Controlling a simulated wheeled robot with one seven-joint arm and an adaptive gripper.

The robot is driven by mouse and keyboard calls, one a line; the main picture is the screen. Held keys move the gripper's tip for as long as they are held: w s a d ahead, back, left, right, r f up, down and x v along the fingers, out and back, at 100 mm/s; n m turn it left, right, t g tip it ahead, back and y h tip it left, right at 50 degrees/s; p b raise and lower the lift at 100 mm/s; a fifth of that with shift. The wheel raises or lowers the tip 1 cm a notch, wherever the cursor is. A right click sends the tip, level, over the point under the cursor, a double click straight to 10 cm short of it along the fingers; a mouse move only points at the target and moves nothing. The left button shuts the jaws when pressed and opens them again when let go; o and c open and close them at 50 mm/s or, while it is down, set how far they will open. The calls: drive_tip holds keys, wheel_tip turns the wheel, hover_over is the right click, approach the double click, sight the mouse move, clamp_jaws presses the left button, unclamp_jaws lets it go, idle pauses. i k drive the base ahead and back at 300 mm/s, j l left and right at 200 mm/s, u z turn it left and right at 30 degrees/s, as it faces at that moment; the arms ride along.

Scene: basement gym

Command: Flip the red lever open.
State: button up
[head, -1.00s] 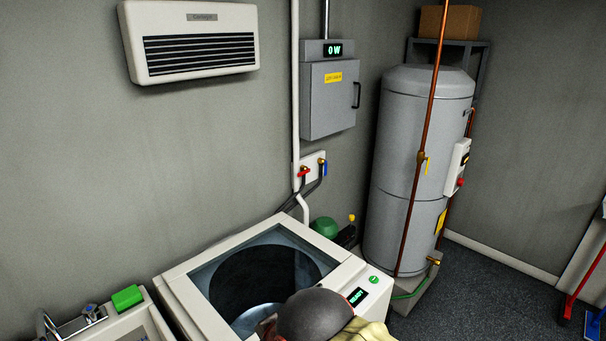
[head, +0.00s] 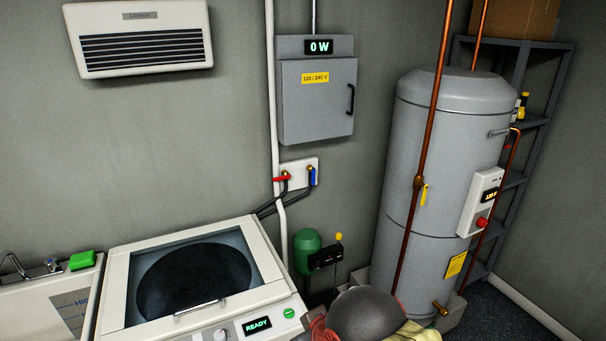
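The red lever (head: 281,179) is on a small brass valve on a white wall plate (head: 301,172), below the grey electrical box. It lies about level, pointing left across the edge of the white vertical pipe. A blue lever (head: 312,177) hangs straight down on the valve beside it. Dark hoses run from both valves down behind the washer. My gripper is not in view, and nothing touches the red lever.
A white top-loading washer (head: 115,295) with a "READY" display stands below the valves. The grey electrical box (head: 317,100) reads "0 W". A dark grey dome (head: 365,313) is at the bottom edge.

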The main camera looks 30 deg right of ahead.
sight(288, 176)
drive_tip(key=i+l, duration=0.1)
drive_tip(key=l, duration=0.3)
drive_tip(key=i+l+u, duration=0.1)
drive_tip(key=l, duration=0.35)
drive_tip(key=i+l+u, duration=0.1)
drive_tip(key=l, duration=0.3)
drive_tip(key=i+l, duration=0.15)
drive_tip(key=l, duration=0.3)
drive_tip(key=i+l+u, duration=0.1)
drive_tip(key=l, duration=0.35)
drive_tip(key=i+l, duration=0.3)
drive_tip(key=i+j+u, duration=0.1)
drive_tip(key=u, duration=0.3)
drive_tip(key=i+j+u, duration=0.1)
drive_tip(key=u, duration=0.25)
